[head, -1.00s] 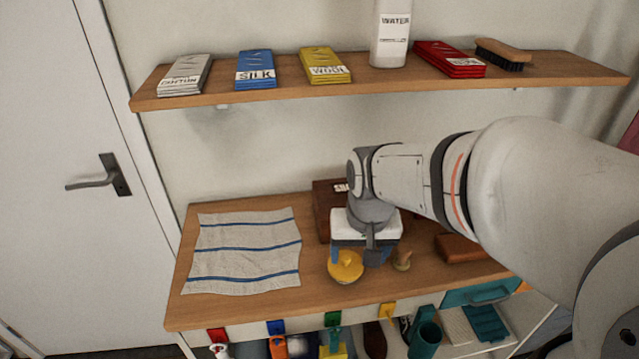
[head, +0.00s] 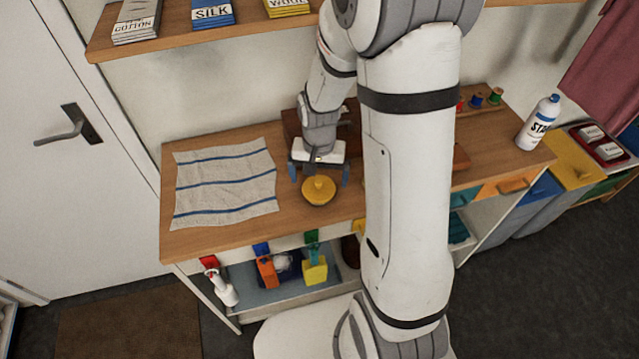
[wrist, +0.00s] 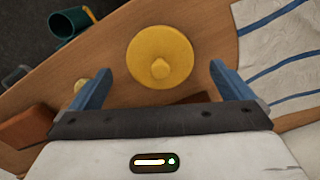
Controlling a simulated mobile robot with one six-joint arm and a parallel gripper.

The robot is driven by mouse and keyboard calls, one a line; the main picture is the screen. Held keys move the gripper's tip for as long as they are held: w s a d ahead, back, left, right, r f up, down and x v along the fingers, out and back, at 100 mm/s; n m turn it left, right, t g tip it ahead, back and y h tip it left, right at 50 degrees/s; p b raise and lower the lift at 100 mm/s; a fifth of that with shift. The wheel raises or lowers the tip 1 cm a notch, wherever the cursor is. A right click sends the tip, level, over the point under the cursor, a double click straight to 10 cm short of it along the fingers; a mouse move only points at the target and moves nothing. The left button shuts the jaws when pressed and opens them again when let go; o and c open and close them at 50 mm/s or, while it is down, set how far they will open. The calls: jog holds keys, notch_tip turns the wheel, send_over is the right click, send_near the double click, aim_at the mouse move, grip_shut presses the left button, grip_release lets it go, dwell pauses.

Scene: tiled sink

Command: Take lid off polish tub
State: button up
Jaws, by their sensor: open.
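The polish tub shows as a round yellow lid (head: 319,189) with a small raised knob, on the wooden worktop near its front edge. The lid also shows in the wrist view (wrist: 160,58), ahead of and between my fingers, with its knob toward me. My gripper (head: 318,178) is open and empty, just behind and above the lid. Its two blue fingers (wrist: 157,88) are spread wider than the lid and do not visibly touch it.
A striped cloth (head: 226,182) lies left of the lid. A brown box (head: 292,124) stands behind my gripper. A shelf with folded cloth packs (head: 212,12) hangs above. My arm hides part of the worktop.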

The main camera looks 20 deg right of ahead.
jog(key=shift+f, duration=1.05)
jog(key=shift+c, duration=0.6)
jog(key=c, duration=0.9)
